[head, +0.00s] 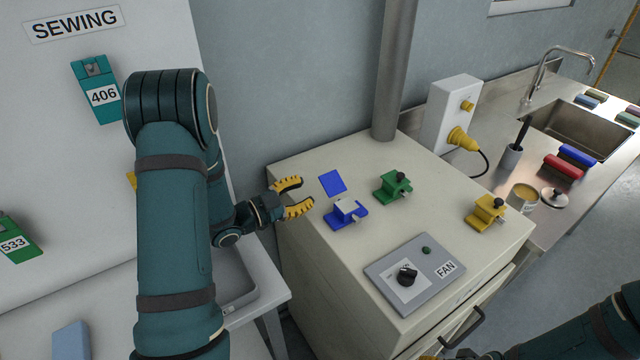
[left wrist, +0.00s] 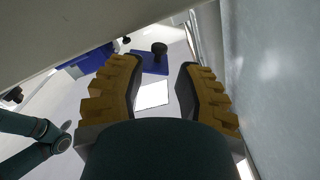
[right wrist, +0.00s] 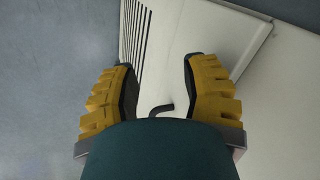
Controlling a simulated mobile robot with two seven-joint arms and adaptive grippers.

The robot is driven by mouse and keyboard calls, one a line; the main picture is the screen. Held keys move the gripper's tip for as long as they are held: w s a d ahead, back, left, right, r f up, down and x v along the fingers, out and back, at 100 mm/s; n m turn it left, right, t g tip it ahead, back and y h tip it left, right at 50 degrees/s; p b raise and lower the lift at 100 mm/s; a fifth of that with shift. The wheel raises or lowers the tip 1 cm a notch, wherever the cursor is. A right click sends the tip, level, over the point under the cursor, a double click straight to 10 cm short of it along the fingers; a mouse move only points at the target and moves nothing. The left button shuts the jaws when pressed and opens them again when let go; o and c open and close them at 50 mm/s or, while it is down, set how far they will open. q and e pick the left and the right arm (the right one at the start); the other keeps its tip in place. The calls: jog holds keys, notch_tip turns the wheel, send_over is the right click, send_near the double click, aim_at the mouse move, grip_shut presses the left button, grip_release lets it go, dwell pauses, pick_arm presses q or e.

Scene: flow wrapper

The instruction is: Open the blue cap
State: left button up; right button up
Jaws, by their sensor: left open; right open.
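The blue cap (head: 332,182) shows as a flat blue plate standing tilted up behind its blue base (head: 346,213), on the cream cabinet top. A pale grey block shows uncovered on the base. My left gripper (head: 303,193) is open and empty, just left of the cap, its fingers pointing right. In the left wrist view, blue parts with a black knob (left wrist: 159,48) show beyond the open fingers; which part is the cap I cannot tell. My right gripper (right wrist: 160,75) is open and empty, with a dark handle (right wrist: 161,108) between its fingers in view.
A green clamp-like unit (head: 393,186) and a yellow one (head: 485,212) stand right of the blue one. A grey FAN panel (head: 417,270) with a black dial lies in front. A vertical pipe (head: 394,70) rises behind. A sink counter is at right.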

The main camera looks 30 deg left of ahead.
aim_at(324, 184)
pick_arm(q)
jog(key=x, duration=0.6)
jog(key=shift+w+d, duration=0.1)
jog(key=shift+w, duration=0.05)
grip_shut()
